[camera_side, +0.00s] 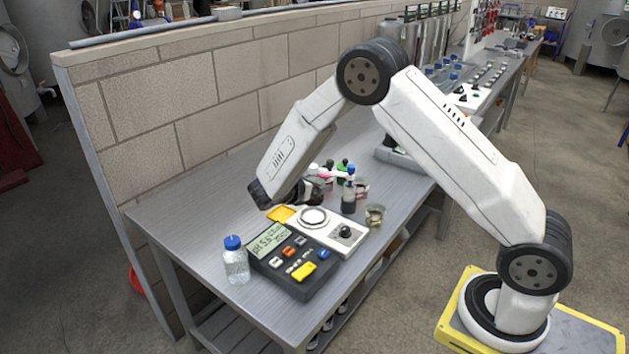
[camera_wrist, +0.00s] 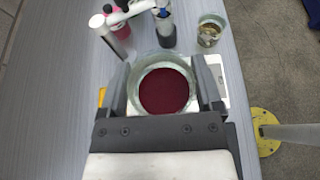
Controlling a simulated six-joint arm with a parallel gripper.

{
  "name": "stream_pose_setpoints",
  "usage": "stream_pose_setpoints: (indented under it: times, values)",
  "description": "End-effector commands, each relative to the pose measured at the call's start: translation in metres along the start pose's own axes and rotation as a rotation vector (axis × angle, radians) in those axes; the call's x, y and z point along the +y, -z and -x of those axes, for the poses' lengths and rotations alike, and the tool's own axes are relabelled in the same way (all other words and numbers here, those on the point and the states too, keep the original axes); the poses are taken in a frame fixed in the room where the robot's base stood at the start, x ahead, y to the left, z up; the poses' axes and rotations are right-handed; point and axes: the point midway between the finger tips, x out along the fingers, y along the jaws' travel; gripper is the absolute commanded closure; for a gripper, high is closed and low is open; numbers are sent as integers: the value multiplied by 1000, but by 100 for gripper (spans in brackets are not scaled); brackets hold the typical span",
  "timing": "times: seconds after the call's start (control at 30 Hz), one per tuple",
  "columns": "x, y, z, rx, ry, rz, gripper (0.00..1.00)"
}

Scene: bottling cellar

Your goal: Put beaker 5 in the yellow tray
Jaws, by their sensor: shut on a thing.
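My gripper (camera_wrist: 164,68) is shut on a round glass beaker (camera_wrist: 165,90) with dark red liquid, one finger on each side of its rim. I see no number on it, so I cannot tell from a label that it is beaker 5. In the side view my gripper (camera_side: 317,188) is low over the bench behind the white stirrer, and the held beaker is mostly hidden there. The yellow tray (camera_side: 281,213) shows only in part, between my wrist and the stirrer. A yellow sliver of it (camera_wrist: 101,96) shows left of the gripper in the wrist view.
A white stirrer (camera_side: 335,232), a pH meter (camera_side: 292,262) and a blue-capped bottle (camera_side: 236,262) stand near the bench's front end. A small glass beaker (camera_side: 375,215) stands at the right edge. A block wall borders the left.

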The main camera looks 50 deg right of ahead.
Motion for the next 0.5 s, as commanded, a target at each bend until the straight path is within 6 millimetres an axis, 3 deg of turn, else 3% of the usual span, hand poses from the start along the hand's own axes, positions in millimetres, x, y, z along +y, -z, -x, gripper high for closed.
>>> stream_pose_setpoints:
  times: [0.27,0.5]
  values:
    - [4,1,-1,0,-4,2,80]
    - [23,8,-8,0,-3,0,80]
